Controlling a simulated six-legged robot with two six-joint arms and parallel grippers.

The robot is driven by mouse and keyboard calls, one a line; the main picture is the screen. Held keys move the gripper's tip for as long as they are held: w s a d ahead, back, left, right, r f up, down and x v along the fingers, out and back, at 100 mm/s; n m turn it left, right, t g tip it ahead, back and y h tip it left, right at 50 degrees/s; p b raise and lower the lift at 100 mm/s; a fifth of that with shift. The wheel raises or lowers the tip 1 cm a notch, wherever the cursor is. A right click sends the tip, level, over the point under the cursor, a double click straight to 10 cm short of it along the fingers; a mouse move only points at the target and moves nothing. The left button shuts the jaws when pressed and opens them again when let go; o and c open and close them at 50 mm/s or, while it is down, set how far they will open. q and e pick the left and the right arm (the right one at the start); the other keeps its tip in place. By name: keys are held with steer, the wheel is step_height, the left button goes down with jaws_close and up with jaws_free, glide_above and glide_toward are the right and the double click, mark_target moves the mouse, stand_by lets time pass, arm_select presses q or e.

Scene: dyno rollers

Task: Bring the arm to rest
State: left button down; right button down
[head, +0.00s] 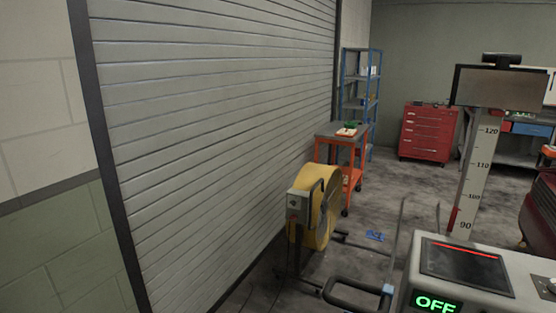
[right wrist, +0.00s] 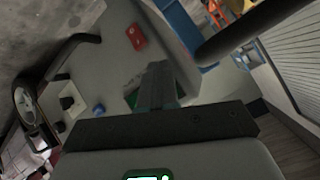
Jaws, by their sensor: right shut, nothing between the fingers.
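My right gripper (right wrist: 158,72) shows in the right wrist view as dark fingers standing up from a dark crossbar, closed together with nothing between them. It is over a grey panel (right wrist: 105,65) with a red part (right wrist: 136,37) and a small blue knob (right wrist: 99,108). I cannot tell whether the fingers touch the panel. Neither gripper shows in the head view. My left gripper is in no view.
A grey console (head: 480,275) with a green "OFF" display stands at the lower right. A yellow fan-like drum (head: 325,205), an orange cart (head: 338,150) and a red cabinet (head: 428,132) stand beyond. A roller shutter (head: 215,120) fills the left. Floor between is partly clear.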

steer(key=s+a+f+n+g+y, duration=0.1)
steer(key=s+a+f+n, duration=0.15)
steer(key=f, duration=0.45)
steer(key=s+a+f+n+g+y, duration=0.1)
steer(key=s+f+g+y, duration=0.15)
steer(key=f, duration=0.45)
steer(key=s+a+f+n+g+y, duration=0.2)
steer(key=s+a+f, duration=0.3)
steer(key=s, duration=0.6)
steer(key=s+a+f+n+g+y, duration=0.3)
steer(key=s+a+f, duration=0.3)
steer(key=s+a, duration=0.2)
steer(key=s+n+g, duration=0.1)
steer(key=s, duration=0.1)
steer(key=shift+s+f+y, duration=0.2)
steer(key=shift+s+y, duration=0.15)
steer(key=shift+a, duration=0.1)
